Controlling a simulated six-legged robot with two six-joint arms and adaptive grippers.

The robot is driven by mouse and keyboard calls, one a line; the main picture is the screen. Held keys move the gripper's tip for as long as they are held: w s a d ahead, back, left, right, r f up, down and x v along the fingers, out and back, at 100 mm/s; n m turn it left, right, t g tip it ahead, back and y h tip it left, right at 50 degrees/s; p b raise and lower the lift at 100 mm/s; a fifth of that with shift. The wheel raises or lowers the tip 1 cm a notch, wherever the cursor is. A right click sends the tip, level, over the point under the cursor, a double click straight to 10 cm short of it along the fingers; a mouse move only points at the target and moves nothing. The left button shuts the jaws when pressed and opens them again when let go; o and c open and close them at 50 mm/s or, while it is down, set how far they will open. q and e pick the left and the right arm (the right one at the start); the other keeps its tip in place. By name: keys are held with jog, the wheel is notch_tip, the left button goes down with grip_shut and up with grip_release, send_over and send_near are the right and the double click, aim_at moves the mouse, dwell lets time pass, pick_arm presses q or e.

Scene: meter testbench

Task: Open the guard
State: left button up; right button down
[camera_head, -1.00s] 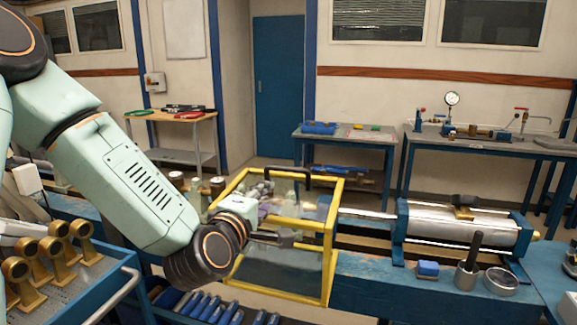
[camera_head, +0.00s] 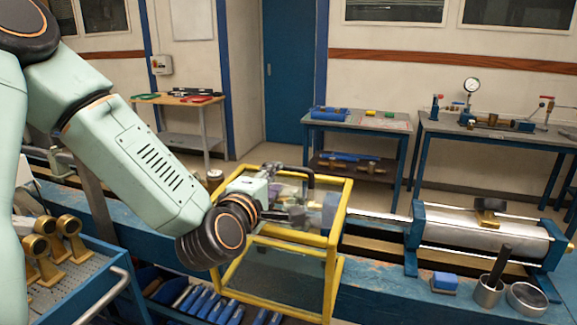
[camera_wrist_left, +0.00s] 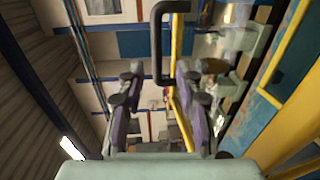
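The guard (camera_head: 331,270) is a yellow-framed box with clear panels on the blue bench, and it appears closed. Its black handle (camera_head: 309,178) stands on the top. In the left wrist view the handle (camera_wrist_left: 158,45) is a black bracket beside a yellow frame bar. My left gripper (camera_head: 288,205) is at the guard's top, close to the handle; the guard frame and my arm partly hide it. In the left wrist view my left gripper (camera_wrist_left: 160,85) has its fingers apart, with the handle ahead of the gap and nothing held. My right gripper is not in view.
A steel cylinder (camera_head: 470,237) lies on the bench to the right, its rod reaching the guard. A blue block (camera_head: 444,282) and metal cups (camera_head: 488,291) stand in front. A blue tray (camera_head: 75,275) with brass parts is at left.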

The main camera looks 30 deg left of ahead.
aim_at(285, 170)
pick_arm(q)
jog(key=shift+w+a, duration=0.1)
jog(key=shift+w, duration=0.15)
jog(key=shift+w+r, duration=0.2)
jog(key=shift+w, duration=0.7)
jog(key=x, duration=0.5)
jog(key=shift+f, duration=0.25)
jog(key=shift+s+d+r, duration=0.2)
jog(key=shift+s+r, duration=0.15)
jog(key=shift+w+a+f, duration=0.25)
jog(key=shift+w+f, duration=0.1)
jog(key=shift+w, duration=0.05)
jog(key=c, duration=0.5)
jog(key=shift+s+d, duration=0.1)
jog(key=shift+s, duration=0.05)
grip_shut()
